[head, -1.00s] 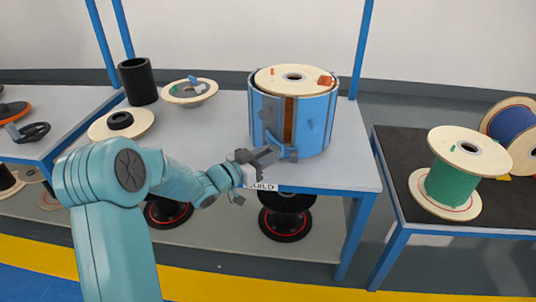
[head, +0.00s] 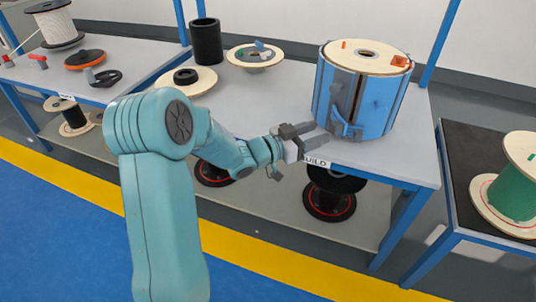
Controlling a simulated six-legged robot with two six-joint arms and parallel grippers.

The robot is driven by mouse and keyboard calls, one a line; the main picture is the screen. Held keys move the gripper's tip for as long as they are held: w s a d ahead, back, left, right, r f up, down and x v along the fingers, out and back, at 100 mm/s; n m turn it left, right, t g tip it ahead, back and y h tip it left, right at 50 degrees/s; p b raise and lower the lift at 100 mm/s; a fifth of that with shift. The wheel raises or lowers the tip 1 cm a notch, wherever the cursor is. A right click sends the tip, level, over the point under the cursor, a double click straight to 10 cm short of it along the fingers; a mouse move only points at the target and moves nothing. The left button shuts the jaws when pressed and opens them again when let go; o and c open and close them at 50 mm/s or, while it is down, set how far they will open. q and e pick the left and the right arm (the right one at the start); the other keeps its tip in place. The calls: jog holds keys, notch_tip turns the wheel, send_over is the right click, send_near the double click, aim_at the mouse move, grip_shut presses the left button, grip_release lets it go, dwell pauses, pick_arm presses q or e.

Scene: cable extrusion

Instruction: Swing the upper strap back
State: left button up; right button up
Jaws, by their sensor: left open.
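A wooden-flanged reel (head: 367,55) stands upright on the grey table, wrapped by a blue cover (head: 377,105). I cannot tell clearly which piece is the upper strap. My left gripper (head: 322,134) is open and empty, its fingers pointing right towards the blue strap piece, just left of it. I cannot tell whether they touch. My right gripper is out of view.
A black cylinder (head: 206,41) and wooden flanges (head: 256,56) (head: 194,84) lie at the table's back left. A green reel (head: 516,187) stands on the right table (head: 462,165). Black reels sit on the lower shelf.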

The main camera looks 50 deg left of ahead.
pick_arm(q)
jog(key=s, duration=1.4)
jog(key=shift+s+a, duration=0.25)
jog(key=shift+a, duration=0.2)
dwell(0.3)
dwell(0.4)
jog(key=s+a+p, duration=0.3)
jog(key=s, duration=1.3)
jog(key=shift+p, duration=0.3)
